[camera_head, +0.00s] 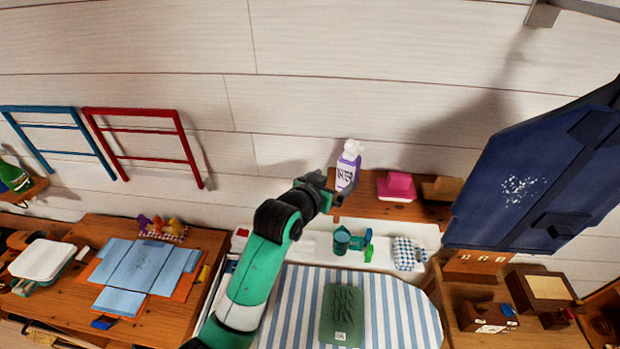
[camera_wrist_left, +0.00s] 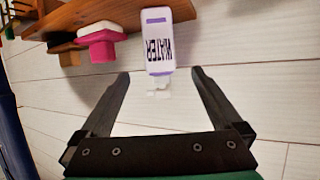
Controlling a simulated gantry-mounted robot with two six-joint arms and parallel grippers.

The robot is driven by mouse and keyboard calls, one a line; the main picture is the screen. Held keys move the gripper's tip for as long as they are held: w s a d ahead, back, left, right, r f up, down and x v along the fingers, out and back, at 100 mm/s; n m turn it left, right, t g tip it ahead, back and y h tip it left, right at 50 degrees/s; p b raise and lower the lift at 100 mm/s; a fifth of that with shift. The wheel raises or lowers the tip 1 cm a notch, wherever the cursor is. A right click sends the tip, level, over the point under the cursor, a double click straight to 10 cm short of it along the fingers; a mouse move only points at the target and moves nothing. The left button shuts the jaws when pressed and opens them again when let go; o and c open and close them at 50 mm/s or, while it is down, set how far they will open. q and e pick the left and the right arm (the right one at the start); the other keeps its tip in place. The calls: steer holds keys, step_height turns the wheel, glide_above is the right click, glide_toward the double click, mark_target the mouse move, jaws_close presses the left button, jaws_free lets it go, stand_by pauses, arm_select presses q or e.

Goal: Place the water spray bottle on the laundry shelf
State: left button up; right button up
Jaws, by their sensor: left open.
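The white and purple water spray bottle (camera_head: 349,166) appears upright at the left end of the wooden wall shelf (camera_head: 432,211). My left gripper (camera_head: 337,188) is open close to it. The left wrist view appears upside down and shows the bottle (camera_wrist_left: 157,38) with its WATER label inverted. Its white spray head lies between the two spread fingers (camera_wrist_left: 160,73), with gaps on both sides. The shelf's edge (camera_wrist_left: 110,27) runs behind the bottle there. In the head view the gripper partly hides the bottle's base, so contact with the shelf is unclear.
Below are a teal watering can (camera_head: 343,240) and a striped ironing board (camera_head: 390,310). Dark blue fabric (camera_head: 545,170) hangs at right. The wall above the shelf is clear.

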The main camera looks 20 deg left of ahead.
arm_select(q)
steer(key=shift+w+d, duration=0.1)
steer(key=s+a+r+t, duration=0.1)
steer(key=s+r+t, duration=0.35)
steer(key=r, duration=0.85)
steer(key=s+r+t, duration=0.3)
steer(key=s+r, duration=0.3)
steer(key=r, duration=0.7)
steer(key=s+r+t, duration=0.3)
steer(key=s+r, duration=0.3)
steer(key=s, duration=0.2)
steer(key=s+a+r+t, duration=0.1)
steer(key=s+r+t, duration=0.2)
steer(key=s+r, duration=0.3)
steer(key=s, duration=0.3)
steer(key=shift+s+h, duration=0.2)
steer(key=shift+h, duration=0.2)
